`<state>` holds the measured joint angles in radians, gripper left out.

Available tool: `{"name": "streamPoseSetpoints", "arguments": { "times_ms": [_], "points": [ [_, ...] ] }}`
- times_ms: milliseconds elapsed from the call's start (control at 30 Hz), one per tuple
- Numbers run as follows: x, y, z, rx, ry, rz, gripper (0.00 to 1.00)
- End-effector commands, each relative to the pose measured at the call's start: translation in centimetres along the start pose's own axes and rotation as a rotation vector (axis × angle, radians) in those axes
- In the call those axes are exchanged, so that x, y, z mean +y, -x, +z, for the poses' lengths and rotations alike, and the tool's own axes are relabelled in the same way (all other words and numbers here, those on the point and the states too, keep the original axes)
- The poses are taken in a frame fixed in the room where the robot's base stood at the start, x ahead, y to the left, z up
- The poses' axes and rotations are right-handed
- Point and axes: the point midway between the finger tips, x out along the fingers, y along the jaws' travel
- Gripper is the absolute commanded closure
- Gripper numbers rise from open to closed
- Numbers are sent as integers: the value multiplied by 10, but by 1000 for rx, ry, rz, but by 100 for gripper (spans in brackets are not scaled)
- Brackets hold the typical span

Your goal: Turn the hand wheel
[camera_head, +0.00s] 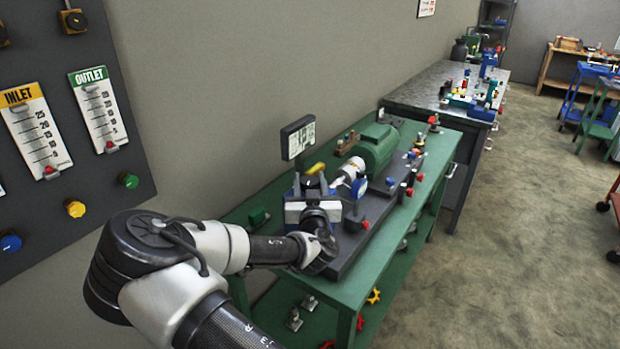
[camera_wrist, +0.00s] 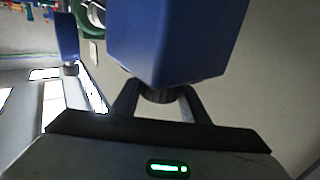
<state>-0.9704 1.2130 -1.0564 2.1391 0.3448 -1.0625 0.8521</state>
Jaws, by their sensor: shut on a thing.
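The pump assembly stands on a dark base on the green bench. Its blue and pale body (camera_head: 295,215) is at the near end, partly behind my gripper (camera_head: 318,217). In the wrist view, a dark ribbed round part (camera_wrist: 160,96) sits under a large blue block (camera_wrist: 175,40). It looks like the hand wheel, but only its edge shows. My gripper (camera_wrist: 158,103) is shut on this part, one finger on each side. In the head view my arm's end hides the grip.
A yellow lever (camera_head: 315,168), a small display (camera_head: 298,138), a blue round part (camera_head: 359,187) and a green motor (camera_head: 376,148) are close by. The green bench (camera_head: 408,228) has a free right edge. A gauge panel (camera_head: 75,125) stands at left.

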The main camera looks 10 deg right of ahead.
Motion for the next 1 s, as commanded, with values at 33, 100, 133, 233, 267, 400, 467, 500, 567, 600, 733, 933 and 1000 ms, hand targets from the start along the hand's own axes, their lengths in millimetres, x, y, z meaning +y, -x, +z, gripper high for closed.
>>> {"name": "streamPoseSetpoints", "arguments": {
  "times_ms": [33,100,133,233,267,400,467,500,567,600,733,933,1000],
  "points": [
    [6,-1,-1,5,-17,-33,82],
    [7,-1,0,7,-16,-98,82],
    [6,-1,1,9,-16,-126,82],
    [5,-1,2,12,-12,-222,82],
    [5,-1,1,14,-10,-250,82],
    [3,-1,1,16,-3,-383,82],
    [2,-1,1,15,-1,-440,82],
    [2,-1,1,14,1,-479,82],
    [1,-1,1,13,3,-535,82],
    [1,-1,1,11,4,-571,82],
    [0,0,1,8,6,-682,82],
    [-3,0,0,5,6,-821,82],
    [-3,1,1,4,6,-858,82]
  ]
}}
